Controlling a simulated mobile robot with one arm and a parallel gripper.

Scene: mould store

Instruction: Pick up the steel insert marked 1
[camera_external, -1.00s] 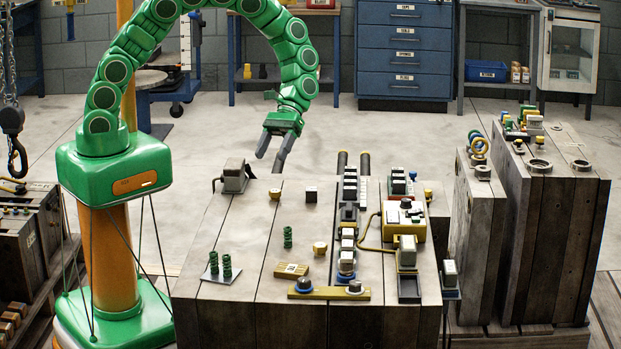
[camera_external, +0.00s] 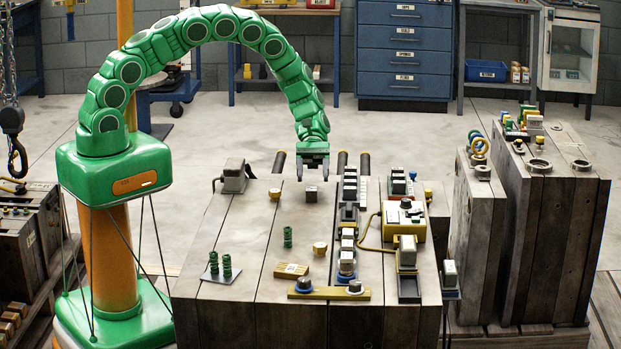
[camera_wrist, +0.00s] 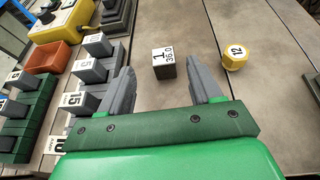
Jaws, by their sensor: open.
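The steel insert marked 1 (camera_wrist: 164,63) is a small dark block with a white top label reading "1" and "36.0". In the external view the insert (camera_external: 311,194) stands on the wooden mould top, towards the back middle. My gripper (camera_external: 313,175) is just above and behind it, pointing down. In the wrist view my gripper (camera_wrist: 163,85) is open, with its two grey fingers spread. The insert lies ahead of and between the fingertips, with nothing held. From these views I cannot tell the exact height of the fingers above it.
A yellow hexagonal piece marked 12 (camera_wrist: 235,57) stands right of the insert in the wrist view. Green coils (camera_external: 287,237) stand nearer the front.

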